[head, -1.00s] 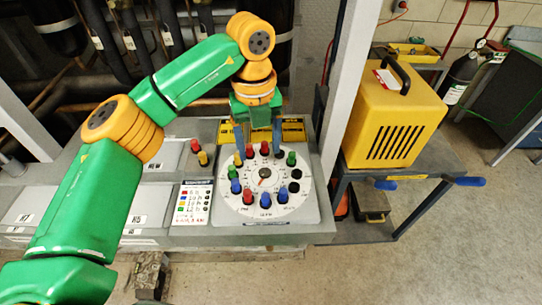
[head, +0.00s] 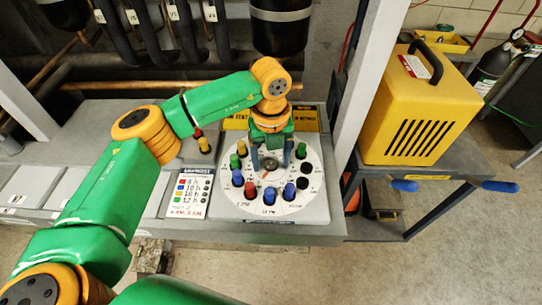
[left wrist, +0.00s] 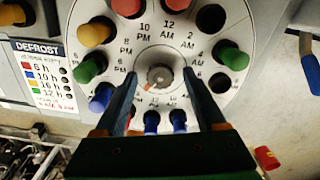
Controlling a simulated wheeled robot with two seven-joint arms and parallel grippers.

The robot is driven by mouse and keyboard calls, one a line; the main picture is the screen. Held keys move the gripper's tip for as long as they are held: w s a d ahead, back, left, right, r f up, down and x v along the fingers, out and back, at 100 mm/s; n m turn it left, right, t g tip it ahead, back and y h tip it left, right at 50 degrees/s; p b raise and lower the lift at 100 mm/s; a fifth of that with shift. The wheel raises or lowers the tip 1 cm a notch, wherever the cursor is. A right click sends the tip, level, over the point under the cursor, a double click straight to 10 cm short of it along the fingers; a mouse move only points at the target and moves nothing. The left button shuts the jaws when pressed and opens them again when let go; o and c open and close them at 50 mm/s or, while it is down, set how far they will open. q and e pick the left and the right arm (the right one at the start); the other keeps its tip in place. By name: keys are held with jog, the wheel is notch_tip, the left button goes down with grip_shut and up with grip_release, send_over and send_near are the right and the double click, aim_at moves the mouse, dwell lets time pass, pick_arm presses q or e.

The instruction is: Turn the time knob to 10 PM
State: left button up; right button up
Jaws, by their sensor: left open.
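The time knob is a small grey knob (left wrist: 160,77) with an orange mark at the centre of the white dial (head: 232,204). In the left wrist view the mark points to the lower left, and the 10 PM label lies above and left of the knob. My left gripper (head: 271,168) is open over the dial's middle. In the left wrist view its blue fingers (left wrist: 159,88) stand on either side of the knob, apart from it; I cannot tell how far above the dial they are. The right gripper is not in view.
Colored pegs ring the dial, including a red peg (head: 250,189) and a green peg (head: 301,151). A DEFROST card (head: 190,192) lies left of the dial. A yellow machine (head: 412,105) stands on a cart at the right, beyond a grey post (head: 360,90).

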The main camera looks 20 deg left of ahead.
pick_arm(q)
grip_shut()
jog(key=shift+m, duration=0.3)
jog(key=m+b, duration=0.2)
jog(key=shift+f+m, duration=0.1)
jog(key=shift+m, duration=0.3)
jog(key=m+b, duration=0.1)
jog(key=m, duration=0.3)
jog(key=shift+b, duration=0.4)
jog(key=m, duration=0.4)
jog(key=shift+b, duration=0.35)
jog(key=m, duration=0.4)
jog(key=shift+m, duration=0.3)
jog(key=m, duration=0.4)
jog(key=shift+r, duration=0.2)
jog(key=shift+m, duration=2.1)
